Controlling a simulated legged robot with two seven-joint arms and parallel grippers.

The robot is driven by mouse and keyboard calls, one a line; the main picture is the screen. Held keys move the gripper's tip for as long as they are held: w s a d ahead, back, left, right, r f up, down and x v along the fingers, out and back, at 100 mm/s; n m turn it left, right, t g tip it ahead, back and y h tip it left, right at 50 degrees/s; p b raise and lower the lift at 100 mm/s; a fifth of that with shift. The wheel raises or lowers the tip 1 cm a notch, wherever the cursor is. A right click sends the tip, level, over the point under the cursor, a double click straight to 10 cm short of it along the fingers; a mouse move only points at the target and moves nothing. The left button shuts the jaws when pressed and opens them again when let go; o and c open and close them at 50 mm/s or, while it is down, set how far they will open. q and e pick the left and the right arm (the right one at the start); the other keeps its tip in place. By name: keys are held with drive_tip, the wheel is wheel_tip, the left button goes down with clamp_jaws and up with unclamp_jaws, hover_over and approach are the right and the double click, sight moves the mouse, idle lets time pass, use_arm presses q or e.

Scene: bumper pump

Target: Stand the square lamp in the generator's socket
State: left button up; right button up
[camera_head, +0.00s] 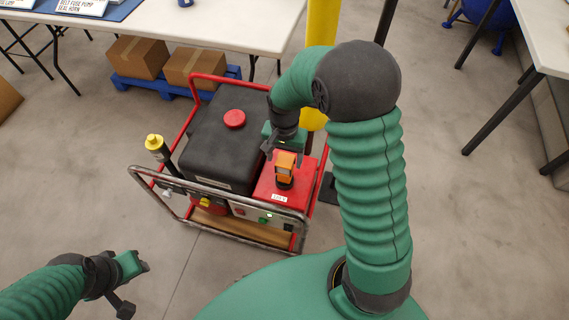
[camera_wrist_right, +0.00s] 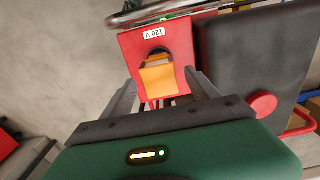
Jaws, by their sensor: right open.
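The square lamp (camera_head: 285,165) is orange with a dark base. It stands upright on the red box of the generator (camera_head: 216,147), above the "120 V" label; its base hides the socket, so I cannot tell how deep it sits. In the right wrist view the lamp (camera_wrist_right: 160,76) shows between the fingers of my right gripper (camera_wrist_right: 162,88). That gripper is open, and its fingers are apart from the lamp on both sides. In the head view my right gripper (camera_head: 285,150) is right at the lamp. My left gripper (camera_head: 135,280) is low at the left, away from the generator; its fingers are unclear.
The generator has a red and metal tube frame (camera_head: 220,189), a black tank with a red cap (camera_head: 234,119) and a yellow-topped post (camera_head: 155,142). A yellow pole (camera_head: 318,50) stands behind. Cardboard boxes (camera_head: 137,57) sit on a blue pallet under a table.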

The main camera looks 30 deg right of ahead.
drive_tip(key=r, duration=0.3)
drive_tip(key=shift+s+a+r+n, duration=0.2)
drive_tip(key=shift+a+r+n, duration=0.1)
drive_tip(key=shift+r, duration=0.1)
drive_tip(key=s+a+r+n+t, duration=0.1)
drive_tip(key=s+a+n+t, duration=0.1)
drive_tip(key=s+a+n, duration=0.4)
drive_tip(key=s+n, duration=0.2)
drive_tip(key=n, duration=0.1)
drive_tip(key=shift+s+a+r+t, duration=0.3)
drive_tip(key=shift+s+a+r, duration=0.05)
drive_tip(key=shift+s+r, duration=0.05)
